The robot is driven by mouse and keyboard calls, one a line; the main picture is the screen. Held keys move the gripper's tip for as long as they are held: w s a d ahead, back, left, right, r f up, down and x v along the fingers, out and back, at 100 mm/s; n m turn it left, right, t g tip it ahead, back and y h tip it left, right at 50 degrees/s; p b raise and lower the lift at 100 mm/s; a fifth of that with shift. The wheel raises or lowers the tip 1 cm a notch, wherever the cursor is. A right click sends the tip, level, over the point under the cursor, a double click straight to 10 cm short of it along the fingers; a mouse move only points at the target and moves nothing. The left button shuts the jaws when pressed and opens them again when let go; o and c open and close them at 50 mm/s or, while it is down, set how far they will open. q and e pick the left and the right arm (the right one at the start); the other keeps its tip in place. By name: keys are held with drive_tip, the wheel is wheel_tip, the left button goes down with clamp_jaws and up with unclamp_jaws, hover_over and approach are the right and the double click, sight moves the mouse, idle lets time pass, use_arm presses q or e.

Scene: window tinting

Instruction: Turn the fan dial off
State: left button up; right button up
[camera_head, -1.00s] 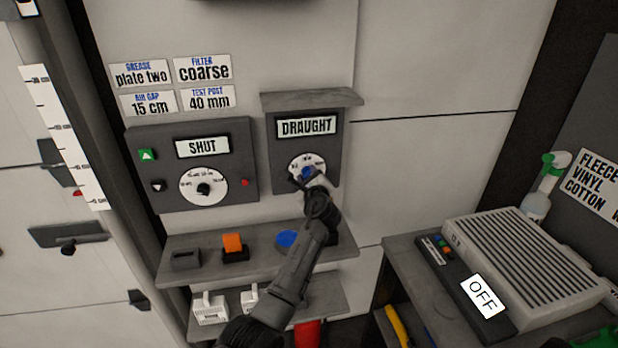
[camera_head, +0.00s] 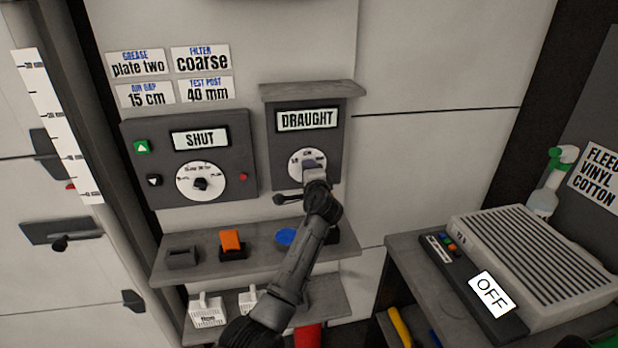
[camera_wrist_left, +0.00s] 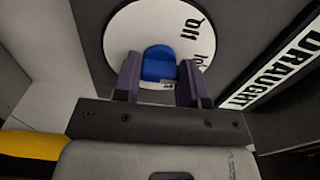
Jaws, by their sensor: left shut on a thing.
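The fan dial is a white round plate (camera_head: 292,168) with a blue knob, on a dark panel labelled DRAUGHT (camera_head: 306,120). My left gripper (camera_head: 309,168) is at the dial and hides much of its lower right part in the head view. In the left wrist view, the blue knob (camera_wrist_left: 159,64) sits between the two fingers of the left gripper (camera_wrist_left: 158,78), which is shut on it. The white plate (camera_wrist_left: 125,38) shows around the knob. Its lettering is partly visible and I cannot tell the exact setting. My right gripper is not in view.
A panel reading SHUT (camera_head: 200,139) with its own dial is left of the fan panel. Below, a shelf (camera_head: 205,262) holds an orange block (camera_head: 231,241) and a blue round thing (camera_head: 286,236). A ribbed unit with an OFF sign (camera_head: 491,293) stands at right.

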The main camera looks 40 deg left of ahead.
use_arm(q)
drive_tip(key=n+b, duration=0.7)
drive_tip(key=n, duration=0.4)
drive_tip(key=shift+f, duration=0.15)
drive_tip(key=shift+n, duration=0.3)
idle(0.4)
drive_tip(key=o, duration=0.9)
drive_tip(key=shift+d, duration=0.15)
